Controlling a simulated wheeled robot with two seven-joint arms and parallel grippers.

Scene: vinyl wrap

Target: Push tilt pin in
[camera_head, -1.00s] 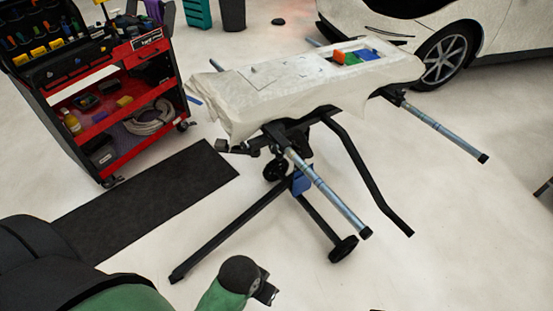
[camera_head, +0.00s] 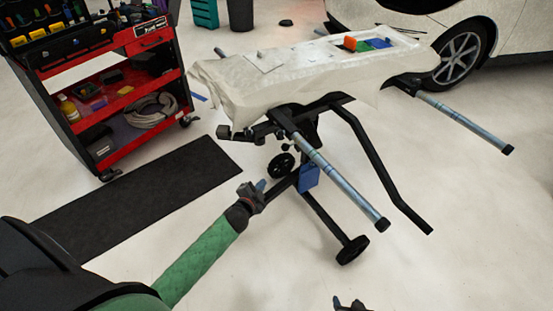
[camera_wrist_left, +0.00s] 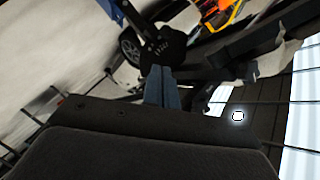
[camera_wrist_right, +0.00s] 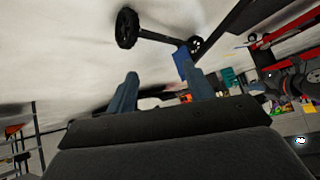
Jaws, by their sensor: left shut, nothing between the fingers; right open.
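A wheeled black stand (camera_head: 357,150) carries a tabletop draped in white sheeting (camera_head: 225,92). Under its near left end is a dark joint bracket (camera_head: 262,130); I cannot make out a tilt pin there for certain.
A red tool cart (camera_head: 110,95) stands at the left, with a black mat (camera_head: 140,195) on the floor beside it. A blue piece (camera_head: 309,177) hangs low on the stand. A white car (camera_head: 510,35) is behind.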

